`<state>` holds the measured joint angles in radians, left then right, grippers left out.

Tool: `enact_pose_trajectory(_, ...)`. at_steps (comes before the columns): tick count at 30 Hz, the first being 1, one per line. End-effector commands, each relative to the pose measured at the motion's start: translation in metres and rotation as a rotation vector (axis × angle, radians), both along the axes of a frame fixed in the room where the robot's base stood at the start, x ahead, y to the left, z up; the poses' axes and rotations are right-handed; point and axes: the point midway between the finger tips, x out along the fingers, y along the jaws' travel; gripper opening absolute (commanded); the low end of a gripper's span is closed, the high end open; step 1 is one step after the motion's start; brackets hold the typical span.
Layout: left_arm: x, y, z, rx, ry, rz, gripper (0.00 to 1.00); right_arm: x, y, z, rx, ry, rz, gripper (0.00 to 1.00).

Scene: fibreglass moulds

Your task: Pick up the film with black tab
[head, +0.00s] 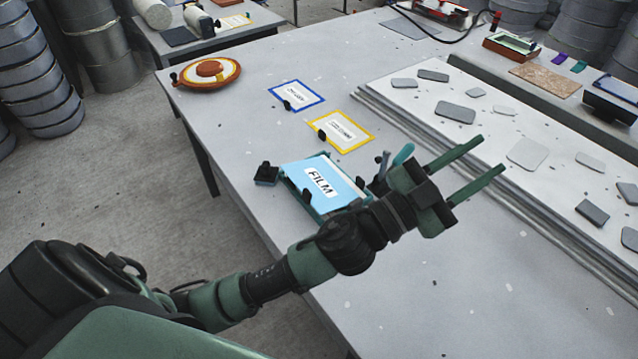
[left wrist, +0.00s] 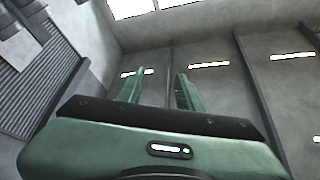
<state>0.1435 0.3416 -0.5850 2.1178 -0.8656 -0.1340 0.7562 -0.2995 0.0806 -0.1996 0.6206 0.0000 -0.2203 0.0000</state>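The film (head: 318,183) is a light blue sheet labelled FILM, lying on a teal tray (head: 292,192) on the grey table. Small black tabs show at its edges. My left gripper (head: 493,153) is open and empty, held above the table to the right of the film, its two green fingers apart and pointing up and right. My left forearm passes in front of the tray's lower right side and hides part of it. In the left wrist view the gripper's fingers (left wrist: 158,90) stand apart against walls and ceiling lights, with nothing between them. My right gripper is not in view.
A blue-framed card (head: 297,95) and a yellow-framed card (head: 341,131) lie behind the tray. A black block (head: 266,174) sits left of it. Teal-handled tools (head: 403,154) stand close to my wrist. A red-brown round mould (head: 210,71) is far left. The near right table is clear.

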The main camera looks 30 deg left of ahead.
Motion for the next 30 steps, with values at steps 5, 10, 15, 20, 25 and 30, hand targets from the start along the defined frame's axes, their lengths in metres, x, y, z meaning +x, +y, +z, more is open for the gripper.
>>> enact_pose_trajectory(5, -0.053, -0.091, -0.003, 0.285, -0.248, -0.443, 0.36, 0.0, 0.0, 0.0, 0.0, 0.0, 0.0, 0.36)
enact_pose_trajectory(10, -0.089, -0.116, -0.086, 0.717, -0.264, -0.816, 0.36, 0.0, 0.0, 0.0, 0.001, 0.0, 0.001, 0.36)
enact_pose_trajectory(15, -0.074, -0.051, -0.188, 1.26, -0.036, -1.021, 0.36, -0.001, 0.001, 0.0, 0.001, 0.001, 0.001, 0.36)
enact_pose_trajectory(20, -0.027, 0.08, -0.233, 1.764, 0.383, -0.967, 0.36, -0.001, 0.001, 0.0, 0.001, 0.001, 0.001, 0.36)
enact_pose_trajectory(25, 0.007, 0.211, -0.21, 2.092, 0.854, -0.712, 0.36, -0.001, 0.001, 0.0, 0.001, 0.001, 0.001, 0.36)
enact_pose_trajectory(30, 0.014, 0.272, -0.181, 2.199, 1.11, -0.521, 0.36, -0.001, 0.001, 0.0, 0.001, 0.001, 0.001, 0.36)
